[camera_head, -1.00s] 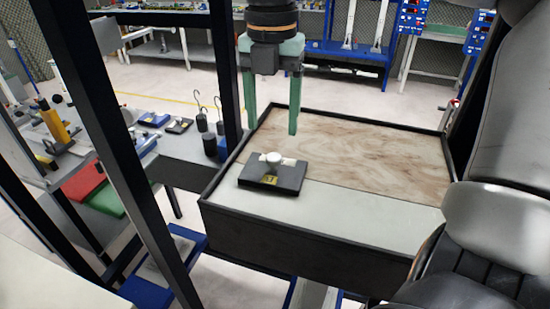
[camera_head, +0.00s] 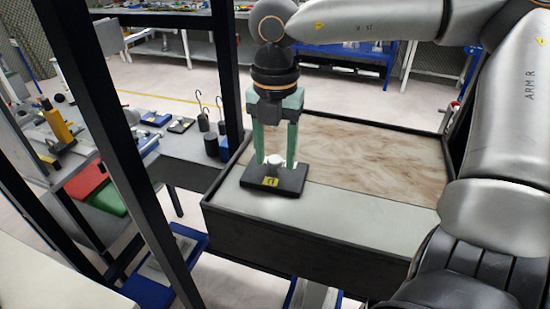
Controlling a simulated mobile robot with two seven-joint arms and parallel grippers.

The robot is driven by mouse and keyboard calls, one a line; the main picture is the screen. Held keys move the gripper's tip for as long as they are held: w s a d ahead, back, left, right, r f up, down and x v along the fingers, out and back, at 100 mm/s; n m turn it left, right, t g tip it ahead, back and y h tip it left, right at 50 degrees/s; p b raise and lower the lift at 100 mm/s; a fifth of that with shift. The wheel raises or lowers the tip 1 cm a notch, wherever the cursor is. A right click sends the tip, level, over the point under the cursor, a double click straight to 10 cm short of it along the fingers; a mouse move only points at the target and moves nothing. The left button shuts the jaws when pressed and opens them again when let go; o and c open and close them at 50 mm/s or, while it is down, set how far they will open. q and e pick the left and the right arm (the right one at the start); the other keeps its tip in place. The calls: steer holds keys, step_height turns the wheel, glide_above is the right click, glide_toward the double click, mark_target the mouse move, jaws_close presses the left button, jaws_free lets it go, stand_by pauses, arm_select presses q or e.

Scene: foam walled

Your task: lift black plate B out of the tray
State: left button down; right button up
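One black plate (camera_head: 290,187) with a yellow label and a white knob on top lies flat at the left end of the large dark-rimmed tray (camera_head: 290,238). No letter B is readable on it. My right gripper (camera_head: 275,163) comes straight down over the plate. Its two green fingers stand apart on either side of the knob, with a gap to it, and their tips are close above or at the plate's top. Contact at the tips cannot be made out. My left gripper is not in view.
A black upright post (camera_head: 227,70) stands just left of the tray, and a second slanted post (camera_head: 120,160) is nearer. A side bench (camera_head: 185,150) behind them holds dark weights with hooks and small parts. The tray's right part is clear.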

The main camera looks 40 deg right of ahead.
jaws_close()
steer(key=shift+r, duration=0.1)
stand_by(1.0)
